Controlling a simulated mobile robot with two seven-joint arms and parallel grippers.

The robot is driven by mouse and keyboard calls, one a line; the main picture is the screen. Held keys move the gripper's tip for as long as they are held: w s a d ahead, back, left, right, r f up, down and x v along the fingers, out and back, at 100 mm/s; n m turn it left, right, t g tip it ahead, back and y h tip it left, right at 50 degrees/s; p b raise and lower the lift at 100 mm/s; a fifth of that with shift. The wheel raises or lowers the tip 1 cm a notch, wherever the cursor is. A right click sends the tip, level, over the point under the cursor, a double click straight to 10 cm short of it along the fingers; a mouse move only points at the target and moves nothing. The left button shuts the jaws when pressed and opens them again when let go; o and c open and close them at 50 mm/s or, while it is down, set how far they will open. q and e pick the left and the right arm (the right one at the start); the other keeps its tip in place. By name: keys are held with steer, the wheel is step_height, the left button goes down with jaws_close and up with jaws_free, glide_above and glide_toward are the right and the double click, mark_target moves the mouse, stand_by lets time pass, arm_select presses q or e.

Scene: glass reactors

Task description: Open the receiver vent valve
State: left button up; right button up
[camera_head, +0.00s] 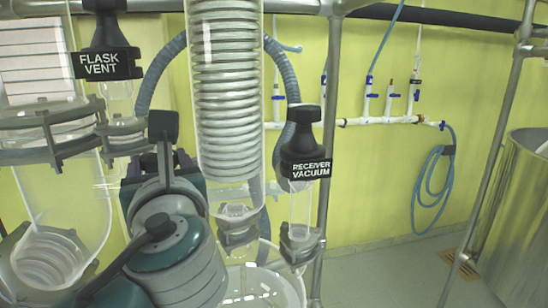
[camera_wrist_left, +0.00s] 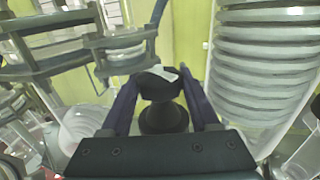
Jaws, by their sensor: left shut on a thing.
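In the left wrist view my left gripper (camera_wrist_left: 160,84) is shut on a black valve knob (camera_wrist_left: 163,117), with one finger on each side of it. A bit of white label shows on the knob's top, but I cannot read it. In the head view my left arm (camera_head: 170,245) reaches up from the lower left and hides the gripped knob. No label reading receiver vent is legible. A black knob labelled RECEIVER VACUUM (camera_head: 305,150) stands upright to the right of the arm. My right gripper is not in view.
A black FLASK VENT knob (camera_head: 108,50) stands at the upper left. A glass column with a coil (camera_head: 226,90) rises close to the right of my left arm. A metal frame post (camera_head: 329,120) stands behind. Wall pipes with blue valves (camera_head: 370,120) are farther back.

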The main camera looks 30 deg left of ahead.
arm_select(q)
steer(key=shift+r+n+g+y, duration=0.1)
steer(key=shift+n+g+y, duration=0.45)
steer(key=shift+g, duration=0.25)
steer(key=o, duration=1.1)
steer(key=p+v, duration=0.1)
steer(key=v, duration=0.9)
steer(key=shift+p, duration=0.35)
steer(key=shift+n, duration=0.25)
